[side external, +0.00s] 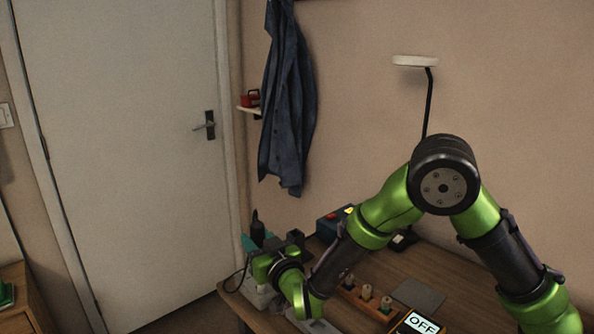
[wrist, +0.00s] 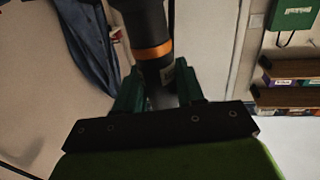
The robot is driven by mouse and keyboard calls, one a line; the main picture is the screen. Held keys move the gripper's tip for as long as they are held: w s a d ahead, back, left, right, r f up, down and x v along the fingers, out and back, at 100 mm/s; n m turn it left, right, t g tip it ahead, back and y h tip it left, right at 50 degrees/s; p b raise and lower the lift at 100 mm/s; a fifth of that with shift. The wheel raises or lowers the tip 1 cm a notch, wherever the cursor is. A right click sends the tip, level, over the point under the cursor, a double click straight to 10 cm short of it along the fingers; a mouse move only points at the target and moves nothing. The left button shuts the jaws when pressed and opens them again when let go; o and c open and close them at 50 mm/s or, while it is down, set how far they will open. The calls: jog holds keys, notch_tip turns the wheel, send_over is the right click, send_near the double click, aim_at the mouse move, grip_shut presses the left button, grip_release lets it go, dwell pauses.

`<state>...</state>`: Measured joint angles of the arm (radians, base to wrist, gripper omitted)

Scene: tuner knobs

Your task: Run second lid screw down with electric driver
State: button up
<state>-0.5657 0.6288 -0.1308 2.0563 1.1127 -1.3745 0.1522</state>
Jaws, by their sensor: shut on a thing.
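My gripper (wrist: 160,90) is shut on the electric driver (wrist: 149,35), a dark cylinder with an orange band, which stands up between the green fingers in the wrist view. In the side external view my gripper (side external: 262,249) is at the far left end of the table, with the upper part of the driver (side external: 257,228) above it. A thin dark cable hangs to the left. The driver's tip, the lid and its screws cannot be made out; my arm hides part of that area.
A wooden block with several knobs or pegs (side external: 366,293) stands on the table (side external: 450,272), beside a grey mat (side external: 419,294). A display reading OFF (side external: 422,322) is at the front. A blue box (side external: 328,226) stands at the back, and a lamp (side external: 415,61) rises behind my arm.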

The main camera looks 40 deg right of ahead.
aim_at(257, 223)
jog(key=shift+r, duration=2.55)
